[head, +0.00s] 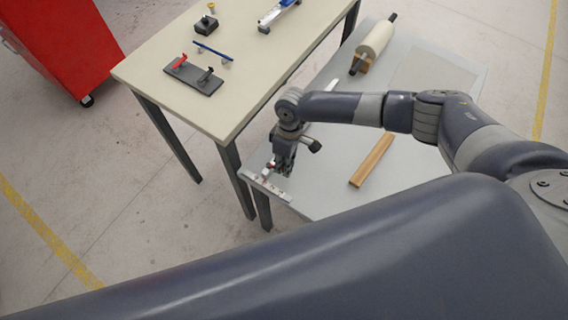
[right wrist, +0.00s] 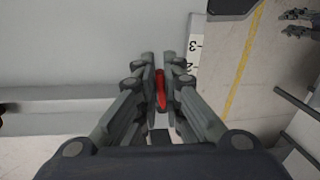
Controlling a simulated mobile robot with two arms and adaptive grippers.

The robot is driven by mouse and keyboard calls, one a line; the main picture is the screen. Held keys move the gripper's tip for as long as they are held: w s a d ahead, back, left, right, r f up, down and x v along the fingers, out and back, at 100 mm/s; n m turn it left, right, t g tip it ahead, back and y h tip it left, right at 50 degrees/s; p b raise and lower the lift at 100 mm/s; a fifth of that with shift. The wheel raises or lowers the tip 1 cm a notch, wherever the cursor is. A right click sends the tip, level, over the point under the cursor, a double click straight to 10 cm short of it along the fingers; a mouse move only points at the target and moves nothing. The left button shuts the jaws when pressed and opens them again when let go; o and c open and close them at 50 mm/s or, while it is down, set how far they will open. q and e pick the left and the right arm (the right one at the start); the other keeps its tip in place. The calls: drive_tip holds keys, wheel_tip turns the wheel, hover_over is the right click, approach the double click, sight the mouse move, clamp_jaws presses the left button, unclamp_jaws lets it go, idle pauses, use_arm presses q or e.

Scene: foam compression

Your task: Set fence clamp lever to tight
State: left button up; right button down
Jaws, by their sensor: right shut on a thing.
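My right gripper (head: 284,168) is at the near left end of the grey table, over the pale fence strip (head: 277,193). In the right wrist view, my right gripper (right wrist: 162,75) is shut on the red clamp lever (right wrist: 161,92), which stands upright in the picture between the fingers. A bit of red also shows beside the fingers in the head view. The fingers hide most of the clamp, so I cannot tell the lever's setting. A white scale strip with black numbers (right wrist: 193,62) lies just right of the fingertips. My left gripper (right wrist: 299,18) shows small at the upper right.
A wooden strip (head: 372,160) and a cream roll (head: 375,42) lie on the grey table (head: 335,190). The beige table (head: 215,125) beside it holds a dark plate with red and black levers (head: 193,75). A red cabinet (head: 65,45) stands at far left.

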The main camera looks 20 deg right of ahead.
drive_tip(key=shift+s+a+r+m+p, duration=0.15)
drive_tip(key=shift+m+p, duration=0.35)
drive_tip(key=shift+p, duration=0.1)
drive_tip(key=shift+s+a+r+m+p, duration=0.1)
drive_tip(key=shift+s+a+m+p, duration=0.05)
drive_tip(key=shift+m+p, duration=0.4)
drive_tip(key=shift+f, duration=0.1)
use_arm(q)
drive_tip(key=w+r, duration=0.1)
drive_tip(key=r, duration=0.2)
drive_tip(key=shift+w+d, duration=0.1)
drive_tip(key=shift+w, duration=0.25)
use_arm(e)
drive_tip(key=c, duration=1.7)
unclamp_jaws()
use_arm(q)
drive_tip(key=shift+s, duration=0.35)
drive_tip(key=shift+s, duration=0.15)
drive_tip(key=shift+w, duration=0.2)
use_arm(e)
drive_tip(key=r, duration=0.4)
drive_tip(key=d+r, duration=0.1)
drive_tip(key=r, duration=0.2)
drive_tip(key=w+r, duration=0.1)
drive_tip(key=r, duration=0.3)
drive_tip(key=shift+w+d+r, duration=0.1)
drive_tip(key=shift+d+r, duration=0.25)
drive_tip(key=shift+d, duration=0.05)
